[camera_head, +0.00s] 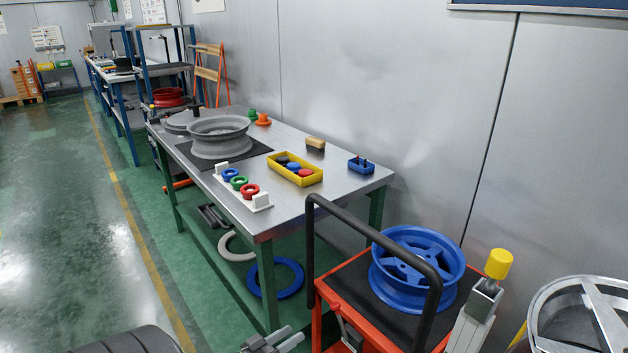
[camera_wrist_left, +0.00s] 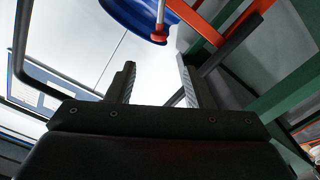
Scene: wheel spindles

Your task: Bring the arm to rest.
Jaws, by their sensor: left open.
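My left gripper (camera_head: 270,340) shows at the bottom edge of the head view, low beside the red cart and in front of the workbench. In the left wrist view its two fingers (camera_wrist_left: 155,68) stand apart with nothing between them. A blue wheel edge (camera_wrist_left: 138,18) and red bars lie beyond the fingertips there. My right gripper does not show in either view.
The red cart (camera_head: 345,290) with a black handle carries a blue wheel (camera_head: 415,268). The steel workbench (camera_head: 335,185) holds a grey wheel (camera_head: 218,133), a yellow bin (camera_head: 295,172) and coloured rings.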

